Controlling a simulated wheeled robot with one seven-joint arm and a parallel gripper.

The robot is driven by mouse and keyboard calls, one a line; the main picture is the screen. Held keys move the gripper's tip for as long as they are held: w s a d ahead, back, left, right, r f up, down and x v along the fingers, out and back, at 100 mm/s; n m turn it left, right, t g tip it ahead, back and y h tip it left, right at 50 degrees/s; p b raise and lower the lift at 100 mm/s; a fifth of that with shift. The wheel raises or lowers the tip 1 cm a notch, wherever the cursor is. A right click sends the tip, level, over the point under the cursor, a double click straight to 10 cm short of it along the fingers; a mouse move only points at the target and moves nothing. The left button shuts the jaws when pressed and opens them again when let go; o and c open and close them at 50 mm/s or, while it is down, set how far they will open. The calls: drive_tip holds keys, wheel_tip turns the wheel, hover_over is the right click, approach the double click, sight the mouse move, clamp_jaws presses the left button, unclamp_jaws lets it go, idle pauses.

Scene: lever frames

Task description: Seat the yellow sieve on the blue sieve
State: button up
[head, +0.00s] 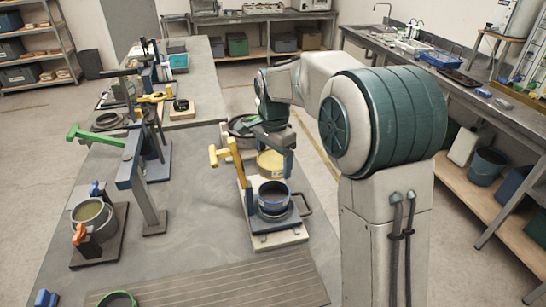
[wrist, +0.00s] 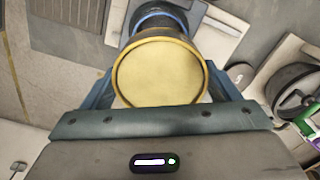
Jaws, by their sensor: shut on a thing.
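The yellow sieve (head: 270,164) is a round ring with a pale yellow mesh. It also fills the middle of the wrist view (wrist: 160,72). My gripper (wrist: 160,80) is shut on it, with a finger on each side. The blue sieve (head: 273,200) stands upright on a dark base on a pale board. In the wrist view the blue sieve (wrist: 155,18) shows only partly, beyond the yellow one. The two rims are not lined up; the exact height gap is hard to tell.
A yellow-handled lever (head: 224,152) stands close left of the blue sieve. A green-handled lever frame (head: 130,160) and a pot (head: 92,215) stand further left. A dark round pot (head: 243,125) is behind my gripper. The bench between them is clear.

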drive_tip(key=shift+f+b, duration=2.35)
drive_tip(key=shift+f, duration=1.35)
drive_tip(key=shift+f, duration=0.35)
drive_tip(key=o, duration=1)
drive_tip(key=shift+r, duration=0.1)
wheel_tip(320, 180, up, 14)
drive_tip(key=shift+f, duration=0.15)
drive_tip(key=s+d+f+n+t, duration=0.1)
drive_tip(key=s+d+f+n, duration=0.2)
drive_tip(key=s, duration=0.5)
drive_tip(key=s+d+f+n+t, duration=0.1)
drive_tip(key=s+d+f+n, duration=0.3)
drive_tip(key=s, duration=0.5)
drive_tip(key=s+d+f+n+t, duration=0.1)
drive_tip(key=s+d+f+n, duration=0.2)
drive_tip(key=s, duration=0.5)
drive_tip(key=shift+s+d+f+n, duration=0.3)
drive_tip(key=shift+s+d, duration=0.1)
drive_tip(key=shift+d, duration=0.1)
